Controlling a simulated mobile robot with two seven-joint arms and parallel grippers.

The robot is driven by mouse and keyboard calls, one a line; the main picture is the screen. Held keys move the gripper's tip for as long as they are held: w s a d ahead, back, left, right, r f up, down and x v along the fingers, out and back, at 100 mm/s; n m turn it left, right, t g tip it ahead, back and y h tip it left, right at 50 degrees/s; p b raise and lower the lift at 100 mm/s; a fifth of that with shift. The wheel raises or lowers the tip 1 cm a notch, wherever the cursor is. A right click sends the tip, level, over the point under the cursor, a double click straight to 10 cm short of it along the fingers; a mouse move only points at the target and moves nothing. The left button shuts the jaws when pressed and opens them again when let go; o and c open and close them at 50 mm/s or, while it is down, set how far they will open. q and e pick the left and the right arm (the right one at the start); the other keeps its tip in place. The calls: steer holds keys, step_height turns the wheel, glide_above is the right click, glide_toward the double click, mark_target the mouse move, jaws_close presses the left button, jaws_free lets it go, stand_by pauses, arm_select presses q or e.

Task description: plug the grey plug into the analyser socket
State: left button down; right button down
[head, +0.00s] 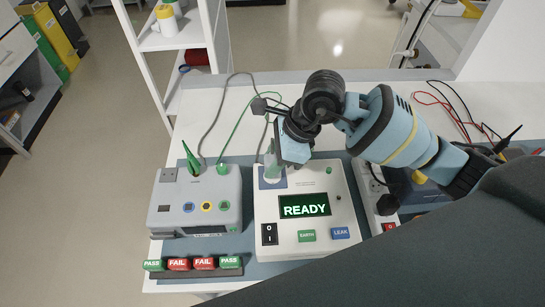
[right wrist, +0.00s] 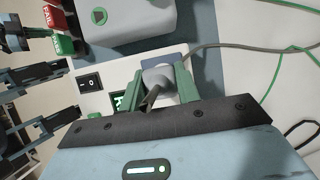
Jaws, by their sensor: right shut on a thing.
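The analyser (head: 318,238) is a cream box with a lit READY screen, a black switch, and EARTH and LEAK buttons. Its socket sits on a blue patch (head: 273,183) at the upper left of its top, mostly covered by the plug and fingers. My right gripper (head: 271,163) is over this patch, its green fingers shut on the grey plug. In the right wrist view the grey plug (right wrist: 157,84) sits between both fingers, in front of the blue patch. I cannot tell whether it is in the socket or just above it.
A grey ventilator (head: 197,200) with a green clip (head: 189,160) stands left of the analyser. PASS and FAIL tags (head: 178,264) line the front edge. A power strip (head: 377,190) is at the right. Grey and green cables (head: 233,130) loop behind on the bench.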

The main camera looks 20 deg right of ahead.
arm_select(q)
steer(key=shift+s+f, duration=0.1)
steer(key=shift+f, duration=0.15)
arm_select(e)
steer(key=shift+f, duration=0.35)
arm_select(q)
steer(key=shift+w+f+b, duration=0.15)
steer(key=shift+w+b, duration=0.05)
steer(key=shift+b, duration=0.15)
arm_select(e)
steer(key=shift+f, duration=0.35)
arm_select(q)
steer(key=shift+s+f, duration=0.2)
arm_select(e)
steer(key=shift+f, duration=0.25)
arm_select(q)
steer(key=shift+s, duration=0.35)
arm_select(e)
steer(key=c, duration=0.9)
jaws_free()
arm_select(q)
steer(key=shift+w, duration=0.15)
